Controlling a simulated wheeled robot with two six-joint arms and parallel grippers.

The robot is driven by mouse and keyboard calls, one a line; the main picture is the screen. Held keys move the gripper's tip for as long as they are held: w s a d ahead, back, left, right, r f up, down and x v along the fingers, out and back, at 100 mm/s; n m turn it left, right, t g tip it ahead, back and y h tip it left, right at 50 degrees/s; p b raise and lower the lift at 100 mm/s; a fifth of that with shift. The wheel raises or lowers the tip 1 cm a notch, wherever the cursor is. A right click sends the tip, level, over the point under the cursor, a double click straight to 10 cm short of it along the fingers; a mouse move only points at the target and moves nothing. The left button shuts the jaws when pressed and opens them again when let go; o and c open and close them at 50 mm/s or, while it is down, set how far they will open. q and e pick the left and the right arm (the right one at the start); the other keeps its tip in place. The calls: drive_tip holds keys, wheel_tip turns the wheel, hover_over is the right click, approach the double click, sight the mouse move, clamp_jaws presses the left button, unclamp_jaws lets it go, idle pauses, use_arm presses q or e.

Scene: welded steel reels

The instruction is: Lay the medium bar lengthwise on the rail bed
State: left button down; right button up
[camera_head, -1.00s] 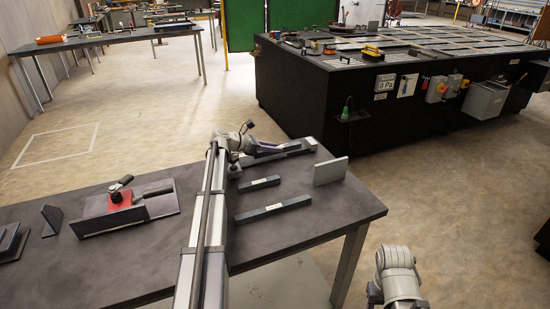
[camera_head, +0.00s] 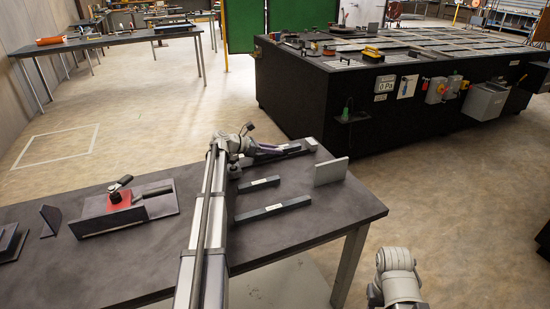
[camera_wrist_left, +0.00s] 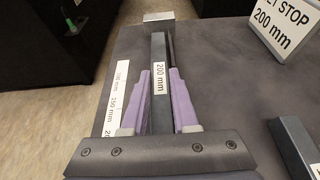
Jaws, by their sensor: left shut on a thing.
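The dark bar labelled 200 mm (camera_wrist_left: 158,50) stands between the purple fingers of my left gripper (camera_head: 276,150), which is shut on it. In the left wrist view it points away from me, roughly parallel to the rail bed's white scale strip (camera_wrist_left: 115,95). The rail bed (camera_head: 296,149) lies under and beside the fingers at the table's far edge. A grey end block (camera_wrist_left: 158,17) shows beyond the bar's far end. I cannot tell whether the bar touches the bed. Only part of my right arm shows at lower right; its gripper is hidden.
A shorter bar (camera_head: 258,185) and a longer bar (camera_head: 272,208) lie on the table (camera_head: 330,215) nearer me. An upright plate (camera_head: 331,171) stands to their right; its sign reads 200 mm. A red-based fixture (camera_head: 120,199) and dark angle pieces (camera_head: 50,220) are at left.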

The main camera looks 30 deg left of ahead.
use_arm(q)
drive_tip(key=shift+f, duration=0.15)
idle(0.3)
drive_tip(key=c, duration=0.6)
unclamp_jaws()
drive_tip(key=shift+r+p, duration=2.75)
drive_tip(key=shift+r, duration=0.25)
